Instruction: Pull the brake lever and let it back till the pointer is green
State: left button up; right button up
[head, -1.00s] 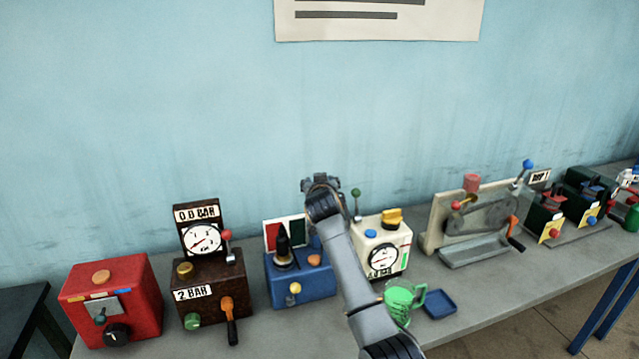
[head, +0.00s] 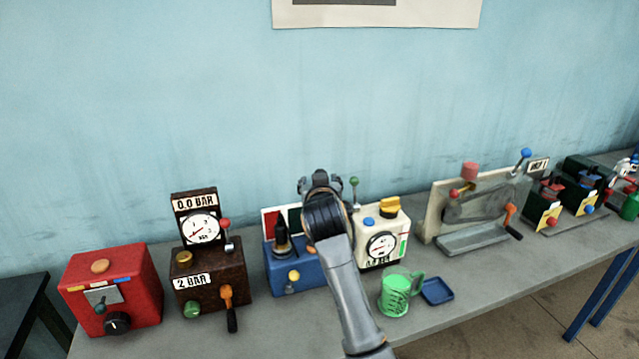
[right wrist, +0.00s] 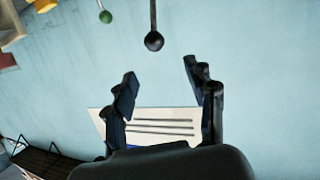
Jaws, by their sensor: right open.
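A blue box (head: 290,268) stands on the table in the head view, with a red and green board (head: 270,220) behind it. A black cone-shaped part and an orange knob are on its top. My right gripper (head: 321,180) is above its right end; my arm hides that end and part of the board. I cannot make out the pointer. In the right wrist view, a black ball on a rod (right wrist: 153,41), likely the brake lever, lies just past the fingertips. My right gripper (right wrist: 160,80) is open and empty, apart from the ball. My left gripper is out of view.
A white gauge box (head: 393,225) with a green-ball lever (head: 354,183) stands close to the right. A green mug (head: 395,292) and blue tray (head: 437,290) sit in front. A brown gauge box (head: 207,275) and red box (head: 110,290) stand left.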

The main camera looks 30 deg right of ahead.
jog(key=shift+c, duration=0.2)
